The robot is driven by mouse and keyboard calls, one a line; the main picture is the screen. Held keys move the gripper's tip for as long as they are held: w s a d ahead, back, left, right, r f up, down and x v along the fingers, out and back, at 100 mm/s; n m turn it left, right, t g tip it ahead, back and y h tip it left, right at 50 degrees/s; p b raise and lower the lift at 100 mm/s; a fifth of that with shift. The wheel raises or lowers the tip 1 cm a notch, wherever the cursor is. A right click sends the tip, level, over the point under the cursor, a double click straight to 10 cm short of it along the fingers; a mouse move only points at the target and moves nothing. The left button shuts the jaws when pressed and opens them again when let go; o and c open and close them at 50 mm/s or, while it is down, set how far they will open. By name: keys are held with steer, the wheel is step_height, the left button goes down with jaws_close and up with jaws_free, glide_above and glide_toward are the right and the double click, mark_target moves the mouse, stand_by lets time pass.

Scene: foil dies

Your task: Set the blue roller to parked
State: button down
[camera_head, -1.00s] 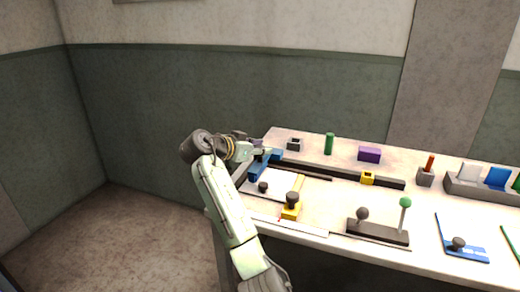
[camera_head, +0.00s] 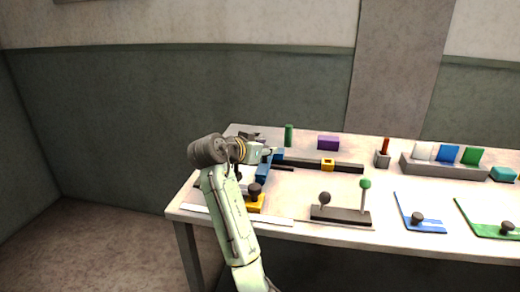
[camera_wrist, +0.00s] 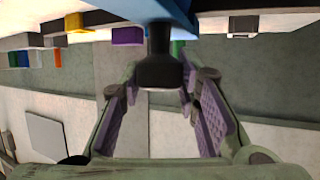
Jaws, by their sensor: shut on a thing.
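The blue roller (camera_head: 263,168) is a long blue piece at the left end of the dark rail (camera_head: 345,167) on the table. In the wrist view its blue body (camera_wrist: 182,14) is at the top edge, with a black knob (camera_wrist: 158,62) hanging from it between the fingers. In the wrist view my gripper (camera_wrist: 158,88) is shut on the black knob. My arm and gripper hide part of the roller and the table behind it.
A yellow piece with a black knob (camera_head: 255,206) sits just in front of the roller. A yellow block (camera_head: 328,164) is on the rail. A green cylinder (camera_head: 289,136) and purple block (camera_head: 328,143) stand behind. A two-lever base (camera_head: 341,215) is at front right.

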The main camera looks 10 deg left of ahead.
steer(key=c, duration=1.2)
jaws_free()
steer(key=shift+a, duration=0.1)
steer(key=v, duration=1.2)
